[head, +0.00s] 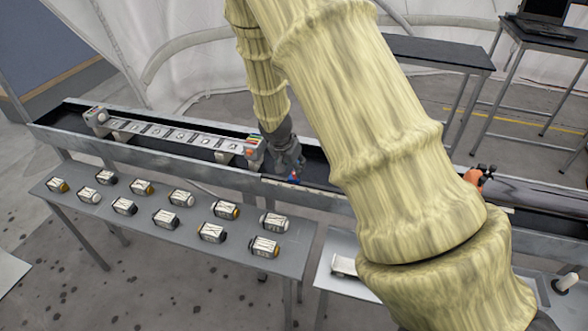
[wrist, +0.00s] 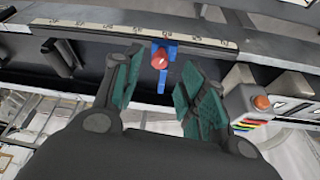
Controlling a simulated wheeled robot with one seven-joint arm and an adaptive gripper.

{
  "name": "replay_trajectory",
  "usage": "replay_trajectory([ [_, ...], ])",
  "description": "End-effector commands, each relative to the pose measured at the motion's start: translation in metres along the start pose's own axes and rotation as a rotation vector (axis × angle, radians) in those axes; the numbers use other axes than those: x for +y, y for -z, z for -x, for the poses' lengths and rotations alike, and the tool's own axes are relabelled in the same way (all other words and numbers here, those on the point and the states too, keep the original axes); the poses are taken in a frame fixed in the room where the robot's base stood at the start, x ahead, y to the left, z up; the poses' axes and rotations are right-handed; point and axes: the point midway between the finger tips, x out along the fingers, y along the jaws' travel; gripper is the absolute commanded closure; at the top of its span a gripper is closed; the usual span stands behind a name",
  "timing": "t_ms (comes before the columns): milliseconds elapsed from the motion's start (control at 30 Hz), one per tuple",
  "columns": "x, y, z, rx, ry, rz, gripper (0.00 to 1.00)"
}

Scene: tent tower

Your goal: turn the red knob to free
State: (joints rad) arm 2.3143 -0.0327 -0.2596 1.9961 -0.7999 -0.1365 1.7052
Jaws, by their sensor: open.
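The red knob (wrist: 159,60) sits on a blue bracket (wrist: 168,76) at the edge of the long trough in the wrist view. It shows between my gripper's (wrist: 162,88) two green-padded fingers, a little beyond their tips. The fingers are spread and nothing is held between them. In the head view my gripper (head: 288,160) points down into the trough, and a small patch of the knob (head: 295,179) shows just below it. The knob's exact setting cannot be told. Contact between fingers and knob cannot be seen.
A grey box with an orange button (wrist: 262,102) stands close to the right finger in the wrist view. It ends a numbered rail (head: 180,135) in the trough. Several small canisters (head: 181,198) lie on the front bench. An orange clamp (head: 474,179) is at the right.

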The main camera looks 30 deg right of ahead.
Motion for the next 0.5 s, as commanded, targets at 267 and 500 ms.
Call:
replay_trajectory([
  [267,0.001,0.0,-0.026,0.0,-0.002,0.002,0.58],
  [500,0.0,0.0,-0.038,0.0,0.0,0.001,0.58],
])
